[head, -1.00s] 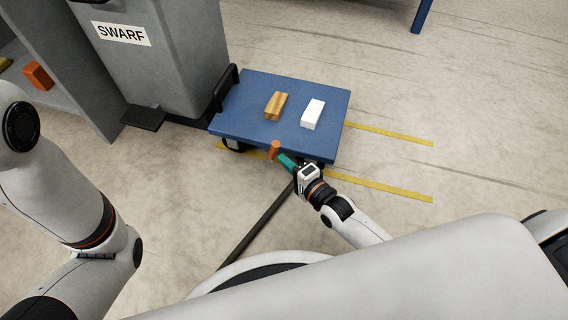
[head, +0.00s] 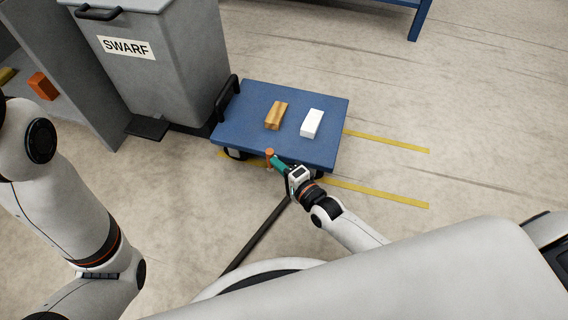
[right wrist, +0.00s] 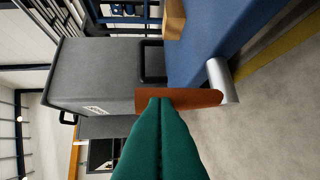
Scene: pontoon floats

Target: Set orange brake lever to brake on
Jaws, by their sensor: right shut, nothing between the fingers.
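The orange brake lever (head: 269,158) is at the near edge of the blue cart (head: 243,122), below its deck. In the right wrist view the lever (right wrist: 195,98) lies across the picture, with one end by a silver round post (right wrist: 221,80). My right gripper (head: 275,159) has green fingers, shut with nothing between them. Its tips are right at the lever in the head view. In the right wrist view the fingertips (right wrist: 160,100) overlap the lever's left part; contact is hard to tell. My left arm shows at the left, but its gripper is out of view.
A wooden block (head: 276,115) and a white block (head: 312,123) lie on the cart deck. A grey SWARF bin (head: 170,75) stands behind left, with a black pedal (head: 147,127). Yellow floor lines (head: 385,194) run right. The floor at right is clear.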

